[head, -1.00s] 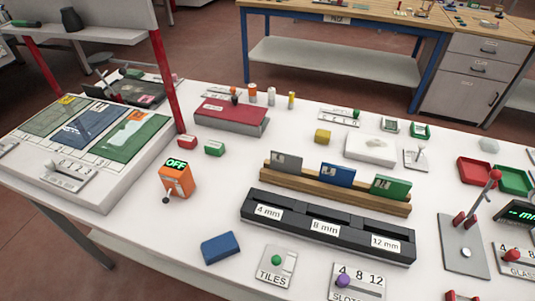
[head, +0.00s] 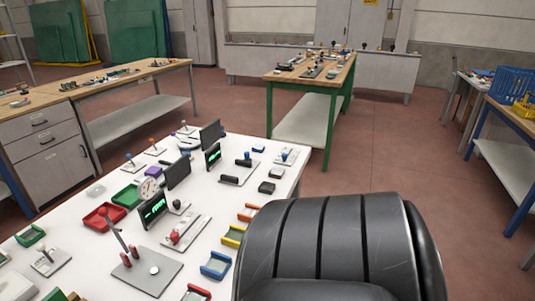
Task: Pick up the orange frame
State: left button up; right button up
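The orange frame (head: 248,211) lies on the white table near its right edge. Neither of my grippers shows in the head view.
A lever on a grey plate (head: 148,274), a red tray (head: 104,217), small dark displays (head: 153,209) and several switches crowd the white table (head: 80,270). A green-legged workbench (head: 325,80) stands behind. The red floor right of the table is open.

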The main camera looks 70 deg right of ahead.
aim_at(250, 210)
jog(key=z, duration=1.7)
